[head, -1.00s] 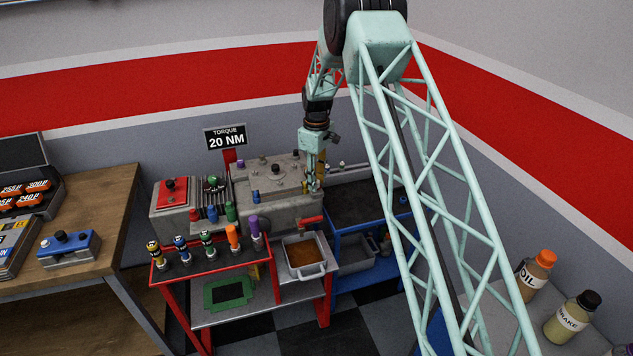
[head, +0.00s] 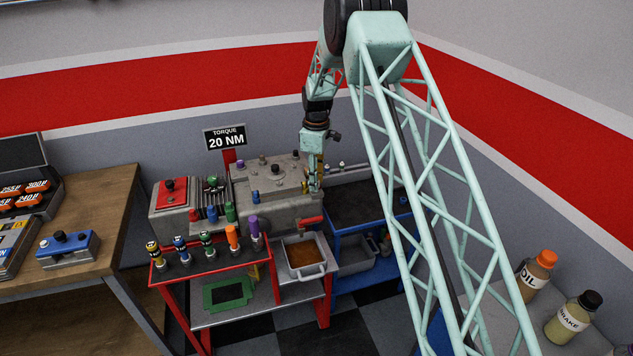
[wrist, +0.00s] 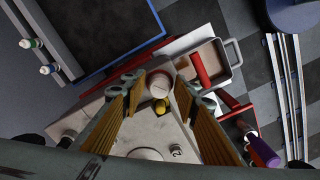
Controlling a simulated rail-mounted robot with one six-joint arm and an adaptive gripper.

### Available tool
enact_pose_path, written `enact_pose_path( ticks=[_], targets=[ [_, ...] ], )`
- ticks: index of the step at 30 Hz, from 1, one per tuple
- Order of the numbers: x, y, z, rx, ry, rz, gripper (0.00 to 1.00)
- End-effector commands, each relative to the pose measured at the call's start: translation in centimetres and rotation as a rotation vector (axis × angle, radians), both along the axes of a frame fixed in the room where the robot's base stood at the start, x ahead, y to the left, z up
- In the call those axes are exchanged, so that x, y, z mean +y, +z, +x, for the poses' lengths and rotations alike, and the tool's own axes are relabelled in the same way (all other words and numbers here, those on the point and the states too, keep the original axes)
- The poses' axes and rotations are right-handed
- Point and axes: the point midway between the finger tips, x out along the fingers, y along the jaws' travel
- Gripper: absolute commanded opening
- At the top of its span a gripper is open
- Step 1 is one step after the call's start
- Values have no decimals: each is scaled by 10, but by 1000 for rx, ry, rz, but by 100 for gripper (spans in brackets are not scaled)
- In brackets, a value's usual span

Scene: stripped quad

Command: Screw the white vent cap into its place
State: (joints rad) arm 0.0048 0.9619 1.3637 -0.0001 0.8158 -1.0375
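My gripper (wrist: 159,84) points down over the right end of the grey metal housing (head: 275,207). In the wrist view its two yellow-brown fingers stand apart. A pale round piece (wrist: 158,81) shows between the fingertips, with a gap seeming to remain on both sides. It may be the white vent cap or a fitting on the housing; I cannot tell which. A yellow round knob (wrist: 161,106) sits close by it. In the head view my gripper (head: 315,188) is small, and its fingertips hide what is below them.
Two small white-topped pieces (wrist: 45,69) stand beside the blue cart (wrist: 110,70). A red handle (wrist: 200,68) and a metal pan (wrist: 234,52) lie close to the gripper. Several coloured tools stand on the red rack (head: 213,258). A torque sign (head: 226,138) stands behind.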

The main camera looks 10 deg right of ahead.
Motion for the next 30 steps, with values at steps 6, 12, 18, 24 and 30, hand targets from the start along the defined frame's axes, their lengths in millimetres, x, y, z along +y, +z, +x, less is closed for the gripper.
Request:
enact_pose_path(
  ticks=[6, 12, 18, 24, 30],
  targets=[
    [0, 0, 0, 0, 57, 0, 28],
    [0, 0, 1, 0, 154, 0, 28],
    [0, 0, 1, 0, 199, 0, 28],
    [0, 0, 1, 0, 198, 0, 28],
    [0, 0, 1, 0, 222, 0, 28]
  ],
)
